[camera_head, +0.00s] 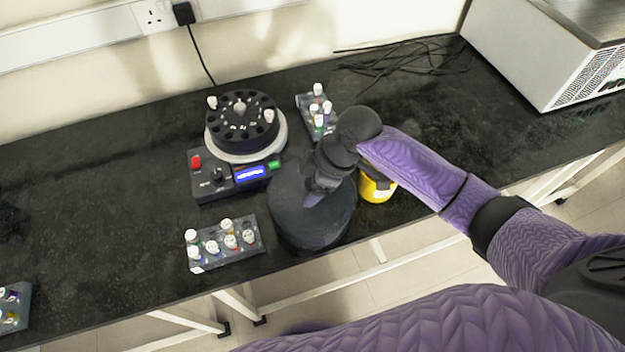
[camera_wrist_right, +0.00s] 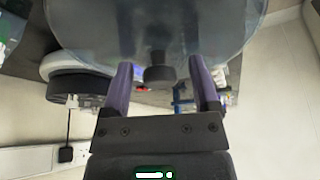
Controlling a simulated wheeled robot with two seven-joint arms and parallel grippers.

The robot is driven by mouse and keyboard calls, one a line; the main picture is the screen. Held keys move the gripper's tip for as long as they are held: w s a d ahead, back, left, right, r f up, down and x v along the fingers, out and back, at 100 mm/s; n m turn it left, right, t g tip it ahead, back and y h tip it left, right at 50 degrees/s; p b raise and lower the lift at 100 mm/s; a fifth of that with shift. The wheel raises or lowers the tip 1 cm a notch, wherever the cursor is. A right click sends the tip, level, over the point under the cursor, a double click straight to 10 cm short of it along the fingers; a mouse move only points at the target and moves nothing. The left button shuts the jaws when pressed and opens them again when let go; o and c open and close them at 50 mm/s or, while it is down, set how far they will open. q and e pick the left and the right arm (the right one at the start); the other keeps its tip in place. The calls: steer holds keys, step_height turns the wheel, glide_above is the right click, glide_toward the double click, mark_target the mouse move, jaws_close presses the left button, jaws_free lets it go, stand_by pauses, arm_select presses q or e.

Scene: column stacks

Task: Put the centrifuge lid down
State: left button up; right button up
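The centrifuge lid (camera_head: 287,205) is a dark, see-through round cover at the bench's front edge, right of the near tube rack. In the right wrist view the lid (camera_wrist_right: 90,30) fills the top, with its dark knob (camera_wrist_right: 158,73) facing my gripper. My right gripper (camera_head: 318,193) is over the lid. In the right wrist view its two purple fingers (camera_wrist_right: 160,75) stand apart on either side of the knob, with a gap at each side. The centrifuge (camera_head: 240,130) stands uncovered behind the lid, its black rotor showing. My left gripper is not in view.
A rack of capped tubes (camera_head: 225,243) sits left of the lid; another (camera_head: 316,112) stands right of the centrifuge. A yellow container (camera_head: 377,188) is close beside my right wrist. A third rack (camera_head: 10,308) is at far left.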

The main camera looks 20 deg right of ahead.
steer(key=shift+r, duration=0.1)
steer(key=p+v, duration=0.4)
steer(key=v, duration=0.8)
